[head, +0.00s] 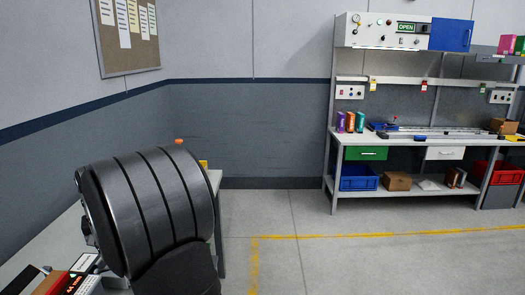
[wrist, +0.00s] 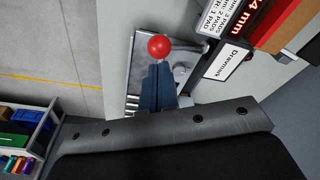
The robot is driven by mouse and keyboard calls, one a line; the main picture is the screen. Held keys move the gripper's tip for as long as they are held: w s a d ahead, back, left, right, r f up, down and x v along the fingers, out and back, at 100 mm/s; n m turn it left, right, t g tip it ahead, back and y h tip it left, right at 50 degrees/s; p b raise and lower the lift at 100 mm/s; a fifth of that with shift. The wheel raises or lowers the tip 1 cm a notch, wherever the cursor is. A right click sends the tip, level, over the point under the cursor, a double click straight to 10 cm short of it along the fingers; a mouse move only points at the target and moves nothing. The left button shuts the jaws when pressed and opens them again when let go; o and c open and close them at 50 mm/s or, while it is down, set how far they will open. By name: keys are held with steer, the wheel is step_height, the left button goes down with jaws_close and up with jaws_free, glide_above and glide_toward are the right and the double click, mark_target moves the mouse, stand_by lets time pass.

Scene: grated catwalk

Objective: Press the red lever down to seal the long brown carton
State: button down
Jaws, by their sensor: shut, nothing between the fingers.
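A red ball knob (wrist: 159,47), which looks like the top of the red lever, shows in the wrist view just beyond my fingertips. My gripper (wrist: 158,68) is shut and empty, its dark blue fingers together and pointing at the knob. I cannot tell whether they touch it. The lever's shaft is hidden. A grey metal fixture (wrist: 143,55) lies around and below the knob. A brown surface (wrist: 288,28) at the upper right of the wrist view may be the carton, but I cannot be sure. In the head view my arm hides the gripper.
A red display box (wrist: 255,32) and a white label (wrist: 230,61) sit right of the knob. In the head view, a workbench (head: 430,138) with bins stands across the room at right. The floor (head: 285,215) between is clear, with yellow lines.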

steer(key=shift+r, duration=2.25)
steer(key=shift+f, duration=3.5)
